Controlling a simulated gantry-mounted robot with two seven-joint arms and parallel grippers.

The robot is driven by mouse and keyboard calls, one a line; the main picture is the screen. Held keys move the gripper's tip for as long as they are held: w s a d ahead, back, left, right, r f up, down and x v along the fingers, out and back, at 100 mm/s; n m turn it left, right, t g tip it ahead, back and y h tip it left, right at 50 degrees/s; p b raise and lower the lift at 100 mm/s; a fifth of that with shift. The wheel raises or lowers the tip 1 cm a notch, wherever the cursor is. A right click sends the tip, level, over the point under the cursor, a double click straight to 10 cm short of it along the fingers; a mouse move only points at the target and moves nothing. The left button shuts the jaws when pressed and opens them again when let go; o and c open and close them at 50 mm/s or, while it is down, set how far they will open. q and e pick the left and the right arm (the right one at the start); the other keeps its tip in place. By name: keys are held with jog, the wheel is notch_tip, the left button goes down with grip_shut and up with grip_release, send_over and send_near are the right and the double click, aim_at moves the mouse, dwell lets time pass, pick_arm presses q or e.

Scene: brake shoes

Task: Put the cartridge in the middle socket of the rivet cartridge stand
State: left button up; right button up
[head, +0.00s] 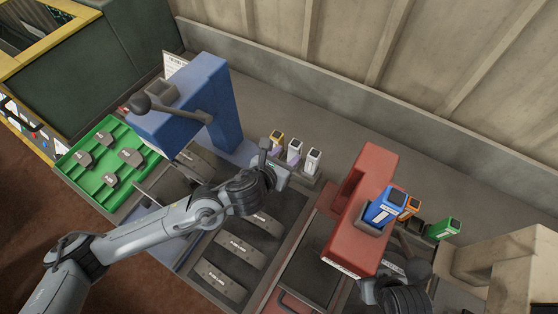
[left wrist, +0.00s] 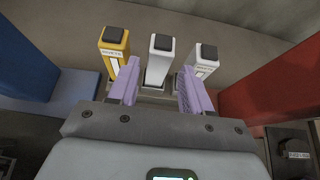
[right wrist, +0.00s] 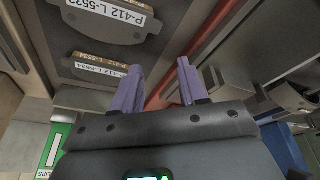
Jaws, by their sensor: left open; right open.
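My left gripper (head: 284,162) is open at a row of three cartridges: yellow (head: 277,138), white in the middle (head: 294,150) and white at the right (head: 312,160). In the left wrist view its lilac fingers (left wrist: 160,75) stand either side of the middle white cartridge (left wrist: 158,65), with yellow (left wrist: 113,50) and labelled white (left wrist: 202,60) outside them. Contact cannot be told. My right gripper (right wrist: 161,68) is open and empty.
A blue press (head: 190,100) stands left of the left gripper, and the red press (head: 361,205) right. A green tray (head: 95,190) holds several brake parts. Labelled brake shoes (head: 240,250) lie in a dark tray. A wall backs the bench.

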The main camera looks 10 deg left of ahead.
pick_arm(q)
jog(key=shift+v, duration=1.85)
pick_arm(e)
jog(key=shift+d, duration=0.1)
